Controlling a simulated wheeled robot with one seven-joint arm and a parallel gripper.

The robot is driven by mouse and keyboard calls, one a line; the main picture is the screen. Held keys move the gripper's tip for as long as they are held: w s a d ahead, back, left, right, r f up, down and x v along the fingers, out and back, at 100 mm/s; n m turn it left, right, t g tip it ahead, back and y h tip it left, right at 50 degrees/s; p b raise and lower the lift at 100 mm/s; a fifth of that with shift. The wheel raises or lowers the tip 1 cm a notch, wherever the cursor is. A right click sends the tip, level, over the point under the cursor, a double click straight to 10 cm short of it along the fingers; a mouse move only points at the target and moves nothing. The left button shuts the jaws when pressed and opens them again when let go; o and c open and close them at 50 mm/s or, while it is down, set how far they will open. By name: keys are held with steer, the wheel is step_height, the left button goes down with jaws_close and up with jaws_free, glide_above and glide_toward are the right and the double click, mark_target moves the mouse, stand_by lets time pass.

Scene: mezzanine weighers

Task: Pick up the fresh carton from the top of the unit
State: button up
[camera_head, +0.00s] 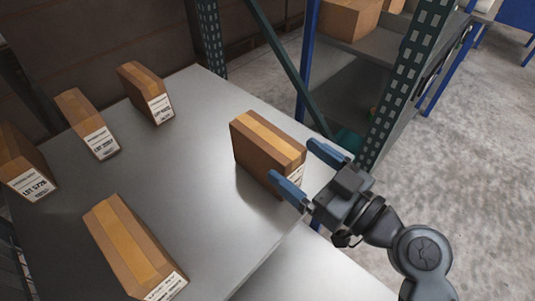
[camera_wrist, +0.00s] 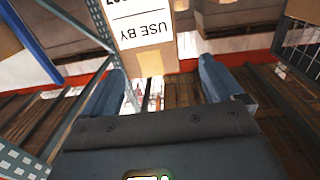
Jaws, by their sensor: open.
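Several brown cartons with tan tape and white end labels stand on the grey unit top (camera_head: 190,165). The one nearest my gripper is a carton (camera_head: 262,142) near the right edge. My gripper (camera_head: 294,162) is open, its blue fingertips at that carton's labelled end; contact cannot be told. In the wrist view that carton (camera_wrist: 150,62) is ahead, high between the two fingers (camera_wrist: 162,85), with an upside-down "USE BY" label. The date is cut off at the frame's top. Which carton is the fresh one cannot be read in the head view.
Other cartons stand at the front (camera_head: 128,245), far left (camera_head: 22,165), left (camera_head: 88,125) and back (camera_head: 145,92). A green perforated rack post (camera_head: 405,75) and a blue post (camera_head: 308,60) rise behind my gripper. The unit top's middle is clear.

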mark_target(276, 141)
steer(key=p+x, duration=0.1)
steer(key=x, duration=0.2)
steer(key=p+x, duration=0.1)
steer(key=x, duration=0.3)
steer(key=shift+w+d, duration=0.25)
jaws_close()
stand_by(0.6)
